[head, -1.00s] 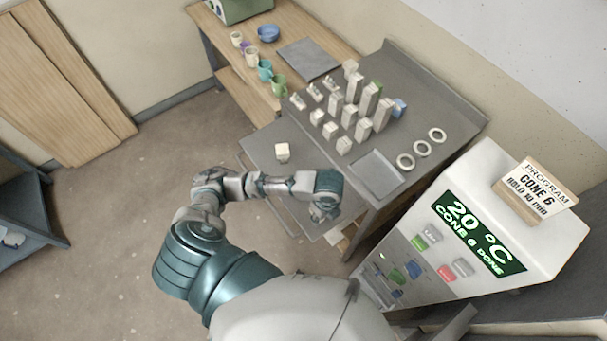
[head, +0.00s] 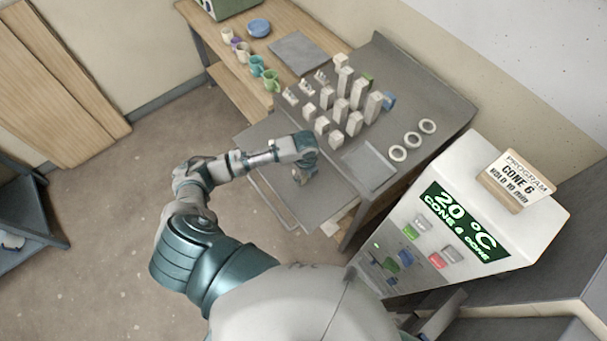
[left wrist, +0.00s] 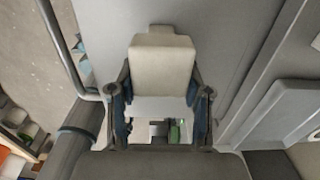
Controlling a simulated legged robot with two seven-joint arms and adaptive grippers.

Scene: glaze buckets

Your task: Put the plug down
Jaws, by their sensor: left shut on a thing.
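My left gripper (head: 303,175) is low over the near part of the grey metal table (head: 322,200), pointing down. In the left wrist view the gripper (left wrist: 160,88) is shut on a cream, block-shaped plug (left wrist: 160,62), with a finger along each side. The grey surface lies behind the plug there; I cannot tell whether the plug touches it. In the head view the plug is not clearly visible behind the gripper. My right gripper is not in view.
Several pale blocks (head: 341,108) stand in rows on the table's far part, beside three rings (head: 413,140) and a flat grey tray (head: 368,166). The kiln controller (head: 460,222) stands at right. Cups (head: 271,80) stand on the wooden bench.

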